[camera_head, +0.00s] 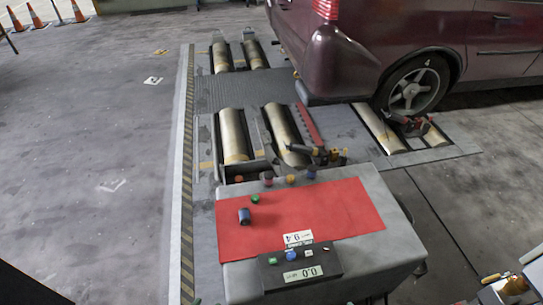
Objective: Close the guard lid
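I cannot pick out a guard lid for certain. A small dark open-topped box (246,171) stands at the near end of the left roller, just behind the grey bench, and may be part of the guard. My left gripper does not show.
A red mat (340,208) covers much of the grey bench (393,222); a blue cylinder (244,216) and coloured caps are on the bench. Rollers (233,135) lie behind it. A maroon car (345,58) stands at upper right. The floor (90,150) at left is mostly clear.

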